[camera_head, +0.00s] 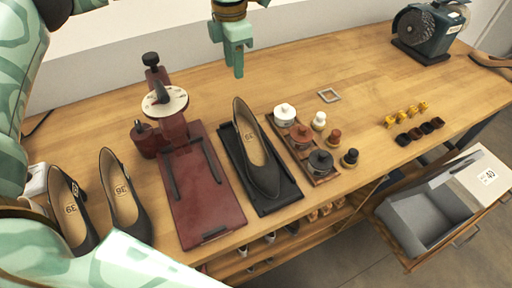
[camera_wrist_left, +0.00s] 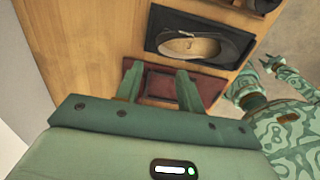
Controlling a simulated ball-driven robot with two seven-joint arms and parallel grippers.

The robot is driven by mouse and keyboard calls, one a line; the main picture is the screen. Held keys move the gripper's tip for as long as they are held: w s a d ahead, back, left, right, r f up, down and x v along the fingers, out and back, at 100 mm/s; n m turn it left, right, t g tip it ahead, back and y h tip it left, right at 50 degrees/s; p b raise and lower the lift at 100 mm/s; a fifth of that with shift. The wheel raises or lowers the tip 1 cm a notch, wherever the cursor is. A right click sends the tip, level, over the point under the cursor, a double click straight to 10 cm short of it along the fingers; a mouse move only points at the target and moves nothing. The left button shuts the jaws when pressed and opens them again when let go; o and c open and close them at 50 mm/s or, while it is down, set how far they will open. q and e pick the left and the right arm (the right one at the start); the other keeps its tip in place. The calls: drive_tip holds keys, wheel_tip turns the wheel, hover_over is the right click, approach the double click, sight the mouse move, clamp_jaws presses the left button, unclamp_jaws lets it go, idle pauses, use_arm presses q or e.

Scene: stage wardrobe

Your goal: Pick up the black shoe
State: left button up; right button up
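A black pointed shoe (camera_head: 263,178) with a tan insole lies on a black tray (camera_head: 285,195) in the middle of the table. It also shows in the left wrist view (camera_wrist_left: 228,46), toe to the right. My left gripper (camera_head: 229,55) is above the back of the table, behind and apart from the shoe. In the left wrist view (camera_wrist_left: 159,87) its two fingers are spread with nothing between them.
A dark red shoe stand (camera_head: 215,205) is left of the tray. Two more dark shoes (camera_head: 125,205) stand at the far left. Polish tins on a wooden tray (camera_head: 325,180) sit to the right. A grey bin (camera_head: 425,215) and a grinder (camera_head: 430,30) are farther right.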

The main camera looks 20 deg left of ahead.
use_arm(q)
drive_tip(key=b, duration=0.1)
hover_over(236, 99)
wheel_tip(236, 99, down, 6)
drive_tip(key=shift+w+f, duration=0.1)
drive_tip(key=shift+w, duration=0.05)
drive_tip(key=shift+f, duration=0.45)
wheel_tip(236, 99, down, 5)
drive_tip(key=shift+r+b, duration=0.1)
drive_tip(key=shift+b, duration=0.8)
drive_tip(key=shift+f, duration=0.2)
drive_tip(key=shift+r, duration=0.1)
clamp_jaws()
